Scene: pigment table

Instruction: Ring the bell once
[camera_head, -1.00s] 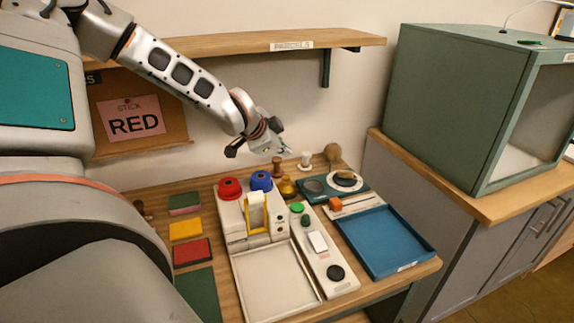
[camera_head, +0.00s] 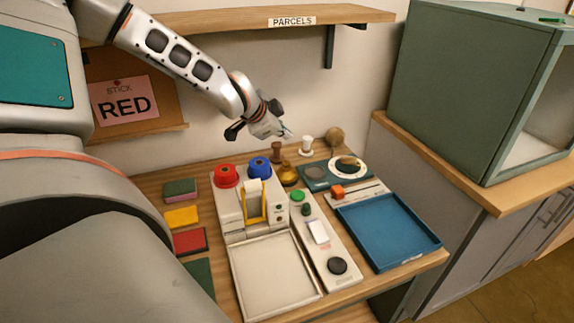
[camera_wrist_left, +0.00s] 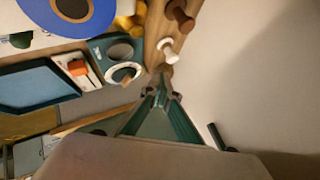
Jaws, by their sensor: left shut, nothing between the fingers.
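The bell appears to be the small brass dome (camera_head: 288,175) at the back of the table, right of the blue round piece. It also shows as a yellow shape at the top of the left wrist view (camera_wrist_left: 130,23), partly cut off by the frame. My left gripper (camera_head: 285,134) is shut and empty. It hangs in the air above the back of the table, apart from the bell. Its fingertips (camera_wrist_left: 161,82) come together in the left wrist view. My right gripper is not in view.
A brown wooden stamp (camera_head: 277,153), a white-topped piece (camera_head: 306,146) and a round wooden knob (camera_head: 335,137) stand near the bell. A red round piece (camera_head: 226,176) and a blue one (camera_head: 259,168) sit left of it. The shelf (camera_head: 240,20) runs above.

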